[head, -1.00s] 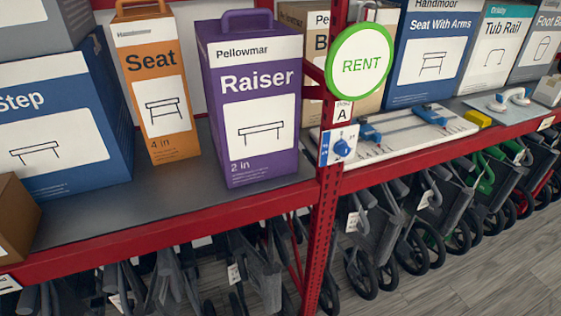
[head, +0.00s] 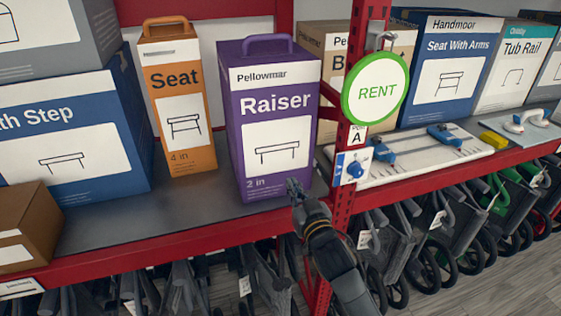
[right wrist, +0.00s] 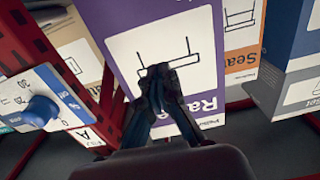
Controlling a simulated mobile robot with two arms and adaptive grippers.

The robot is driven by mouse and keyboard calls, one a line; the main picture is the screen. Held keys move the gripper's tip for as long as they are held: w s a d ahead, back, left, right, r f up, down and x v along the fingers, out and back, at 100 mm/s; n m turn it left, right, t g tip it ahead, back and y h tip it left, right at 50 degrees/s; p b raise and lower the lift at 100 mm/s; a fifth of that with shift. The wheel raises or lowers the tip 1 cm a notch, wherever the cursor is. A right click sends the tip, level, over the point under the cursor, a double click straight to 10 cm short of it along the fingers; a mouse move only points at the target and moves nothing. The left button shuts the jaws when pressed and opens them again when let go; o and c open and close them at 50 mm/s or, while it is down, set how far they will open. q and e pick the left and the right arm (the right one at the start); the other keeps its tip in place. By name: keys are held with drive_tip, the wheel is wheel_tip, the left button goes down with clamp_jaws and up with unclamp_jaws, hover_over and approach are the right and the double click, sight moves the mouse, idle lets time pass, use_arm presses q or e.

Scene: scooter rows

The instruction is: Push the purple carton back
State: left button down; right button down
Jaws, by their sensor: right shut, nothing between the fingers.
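The purple Raiser carton (head: 236,130) stands upright on the shelf, with a handle on top. Its base is nearer the shelf's front edge than that of the orange Seat carton (head: 177,150) to its left. My right gripper (head: 293,187) is shut and empty at the lower right of the purple carton's front face. In the right wrist view, the shut fingertips (right wrist: 158,72) overlap the white panel of the purple carton (right wrist: 115,15), seen turned over. I cannot tell whether they touch it. My left gripper is not in view.
A red post (head: 340,205) with a green-and-white RENT sign (head: 377,91) and a blue dial (head: 353,168) stands close right of the purple carton. A blue Step carton (head: 128,150) and a brown box (head: 25,220) are at left. The grey shelf (head: 130,215) is bare in front of the orange carton.

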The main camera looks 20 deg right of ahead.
sight(279, 160)
drive_tip(key=shift+w+a+f+b, duration=0.1)
drive_tip(key=shift+w+b, duration=1.2)
drive_tip(key=shift+w, duration=2.1)
drive_tip(key=shift+w+a+b, duration=0.1)
drive_tip(key=shift+w+b, duration=0.95)
drive_tip(key=shift+w, duration=1.85)
drive_tip(key=w+b, duration=1.4)
drive_tip(key=w, duration=0.2)
drive_tip(key=s+p, duration=1.1)
drive_tip(key=p, duration=0.2)
drive_tip(key=shift+s, duration=0.3)
